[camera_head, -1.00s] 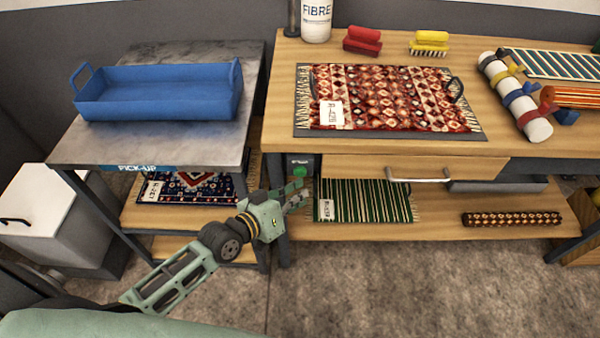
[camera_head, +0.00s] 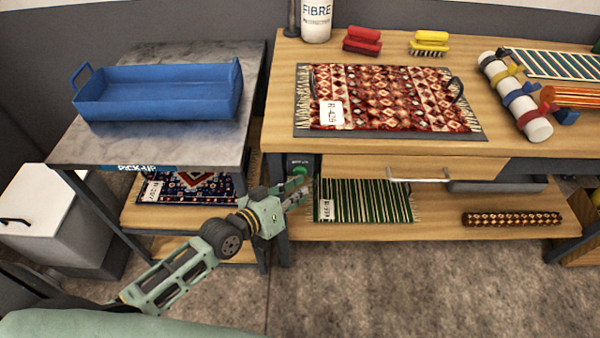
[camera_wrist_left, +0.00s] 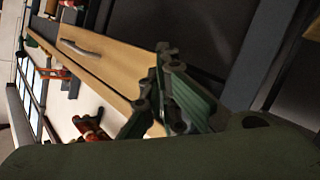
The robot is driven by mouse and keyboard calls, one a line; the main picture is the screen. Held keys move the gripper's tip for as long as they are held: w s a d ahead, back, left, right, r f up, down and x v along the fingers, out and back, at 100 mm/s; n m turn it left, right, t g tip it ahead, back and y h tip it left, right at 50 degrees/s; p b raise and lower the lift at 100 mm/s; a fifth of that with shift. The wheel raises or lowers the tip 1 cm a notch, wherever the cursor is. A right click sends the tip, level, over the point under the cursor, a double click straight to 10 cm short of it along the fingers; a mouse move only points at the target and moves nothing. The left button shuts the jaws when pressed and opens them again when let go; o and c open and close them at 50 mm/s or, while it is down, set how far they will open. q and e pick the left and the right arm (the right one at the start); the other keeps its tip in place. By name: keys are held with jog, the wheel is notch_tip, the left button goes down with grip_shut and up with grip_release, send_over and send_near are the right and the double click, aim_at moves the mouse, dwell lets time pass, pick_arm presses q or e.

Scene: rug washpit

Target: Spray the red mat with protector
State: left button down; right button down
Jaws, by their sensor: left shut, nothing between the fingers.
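The red mat (camera_head: 385,97), patterned in red, cream and dark tones with fringed ends and a white tag, lies flat on a dark grey board (camera_head: 390,135) with dark handles on the wooden workbench. A white container marked FIBRE (camera_head: 316,20) stands behind the mat. I recognise no spray bottle. My right gripper is out of view.
A blue tray (camera_head: 158,95) sits on the grey pick-up table (camera_head: 75,150) at left. A drawer (camera_head: 350,167) is under the bench top. The lower shelf holds a green striped mat (camera_head: 365,202) and a rolled rug (camera_head: 511,219). Brushes (camera_head: 430,43) stand at the back.

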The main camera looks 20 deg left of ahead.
pick_arm(q)
jog(key=shift+w+a, duration=0.1)
jog(key=shift+w, duration=0.2)
jog(key=shift+w+a, duration=0.1)
jog(key=shift+w, duration=0.15)
dwell(0.4)
jog(key=shift+r, duration=0.1)
dwell(1.0)
dwell(0.6)
jog(key=shift+s+d+p, duration=0.15)
jog(key=shift+s+p, duration=0.1)
jog(key=shift+s, duration=0.25)
jog(key=shift+s+d+p, duration=0.15)
jog(key=shift+s+p, duration=0.1)
jog(key=shift+s, duration=0.25)
jog(key=shift+s, duration=0.1)
